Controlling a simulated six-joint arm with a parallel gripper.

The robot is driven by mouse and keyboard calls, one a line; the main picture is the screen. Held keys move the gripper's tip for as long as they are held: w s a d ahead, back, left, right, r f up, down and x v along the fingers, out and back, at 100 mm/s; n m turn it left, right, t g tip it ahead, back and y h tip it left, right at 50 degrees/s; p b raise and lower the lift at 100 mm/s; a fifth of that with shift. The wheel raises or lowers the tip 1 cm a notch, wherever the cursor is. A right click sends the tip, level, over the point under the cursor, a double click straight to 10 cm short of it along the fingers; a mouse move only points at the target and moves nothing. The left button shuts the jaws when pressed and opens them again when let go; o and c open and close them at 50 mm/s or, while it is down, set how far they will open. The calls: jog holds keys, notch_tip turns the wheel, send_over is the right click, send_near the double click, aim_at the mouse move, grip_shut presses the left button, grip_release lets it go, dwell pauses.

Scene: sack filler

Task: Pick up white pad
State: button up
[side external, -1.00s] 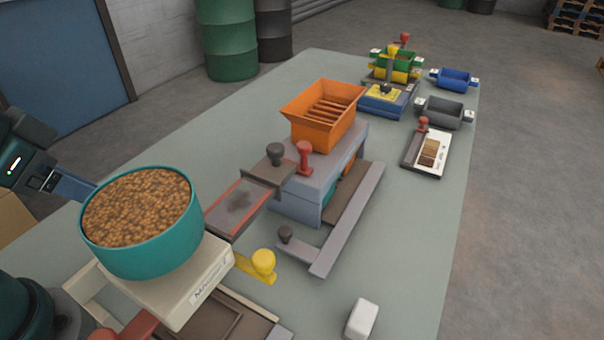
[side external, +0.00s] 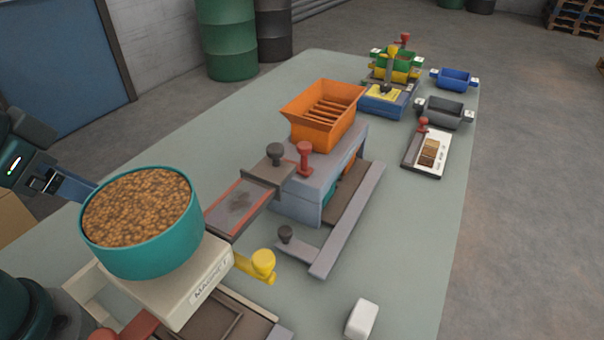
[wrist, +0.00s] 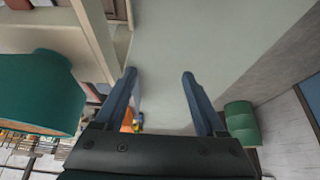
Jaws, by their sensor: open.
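The white pad (side external: 362,319) is a small white block with rounded edges, lying on the table's near part, at the bottom of the side external view. I cannot pick it out in the wrist view. My gripper (wrist: 158,74) shows in the wrist view with its two fingers wide apart and nothing between them. In the side external view only part of my gripper (side external: 70,188) shows, at the left behind the teal tub, with its tips hidden. It is far from the white pad.
A teal tub (side external: 135,262) full of brown pellets stands on a cream scale (side external: 210,275), between my gripper and the pad. An orange hopper machine (side external: 290,200), a yellow-knobbed slide (side external: 262,263) and several bins stand further along. The table (side external: 410,240) is clear around the pad.

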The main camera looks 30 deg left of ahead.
jog(key=w+d+r+h, duration=0.1)
jog(key=w+d+r, duration=0.1)
jog(key=w+d, duration=0.2)
jog(key=w+d+r, duration=0.2)
jog(key=w+d, duration=0.1)
jog(key=w, duration=0.1)
jog(key=w+d+r+m+h, duration=0.1)
jog(key=w+d+r, duration=0.1)
jog(key=w+d, duration=0.2)
jog(key=shift+w+d+r+h, duration=0.15)
jog(key=shift+w+d+h, duration=0.15)
jog(key=shift+d, duration=0.05)
jog(key=w+d, duration=0.2)
jog(key=d, duration=0.4)
jog(key=n+g+y, duration=0.1)
jog(key=g+y, duration=0.1)
send_over(362, 318)
jog(key=s, duration=0.1)
notch_tip(362, 318, down, 16)
jog(key=shift+r, duration=0.2)
jog(key=shift+s+f+y, duration=0.15)
jog(key=shift+f+y, duration=0.15)
jog(key=shift+x, duration=2.45)
